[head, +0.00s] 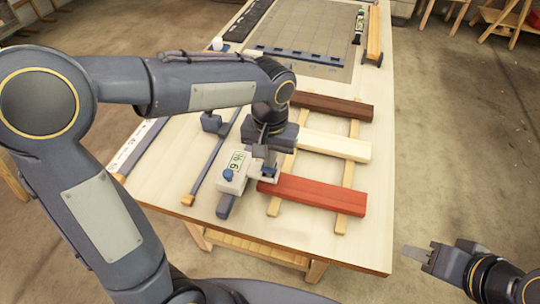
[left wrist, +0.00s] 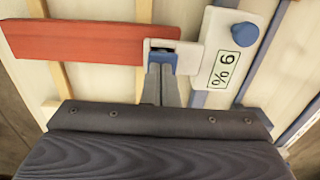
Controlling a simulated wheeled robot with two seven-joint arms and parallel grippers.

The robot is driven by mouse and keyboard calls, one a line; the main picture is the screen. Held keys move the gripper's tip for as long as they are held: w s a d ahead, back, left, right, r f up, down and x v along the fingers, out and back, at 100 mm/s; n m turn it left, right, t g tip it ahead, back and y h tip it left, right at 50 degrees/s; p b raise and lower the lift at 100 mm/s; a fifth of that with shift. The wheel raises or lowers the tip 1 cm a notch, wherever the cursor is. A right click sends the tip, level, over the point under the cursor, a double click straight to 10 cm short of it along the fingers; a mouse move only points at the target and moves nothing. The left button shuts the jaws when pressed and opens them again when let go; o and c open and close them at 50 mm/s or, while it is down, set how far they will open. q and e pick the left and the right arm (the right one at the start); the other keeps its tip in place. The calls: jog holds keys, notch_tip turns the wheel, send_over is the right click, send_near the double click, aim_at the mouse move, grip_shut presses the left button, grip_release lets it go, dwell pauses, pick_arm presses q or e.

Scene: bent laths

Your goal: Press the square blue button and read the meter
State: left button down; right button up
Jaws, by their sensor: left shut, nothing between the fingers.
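The meter is a white block (head: 236,168) near the table's front left, with a round blue knob (head: 228,175) and a small display. It also shows in the left wrist view (left wrist: 207,72). The display (left wrist: 221,69) shows one digit and a percent sign, turned sideways; I cannot tell whether the digit is 6 or 9. The square blue button (left wrist: 161,59) sits in a white housing beside the red-brown lath. My left gripper (head: 265,164) is shut and empty, its fingertips at the button; contact is unclear. My right gripper (head: 416,252) is off the table's right edge.
A red-brown lath (head: 312,194), a white lath (head: 335,145) and a dark brown lath (head: 332,106) lie across two thin wooden strips. Grey clamp bars (head: 215,160) lie left of them. A grid mat (head: 303,35) lies at the back.

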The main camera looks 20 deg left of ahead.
pick_arm(q)
jog(key=shift+f+b, duration=0.6)
jog(key=shift+f, duration=0.3)
jog(key=shift+s, duration=0.2)
jog(key=shift+f, duration=0.2)
jog(key=r+p, duration=0.4)
jog(key=r, duration=0.1)
jog(key=shift+w+r, duration=0.15)
jog(key=shift+w, duration=0.15)
notch_tip(320, 180, up, 10)
jog(key=shift+s, duration=0.1)
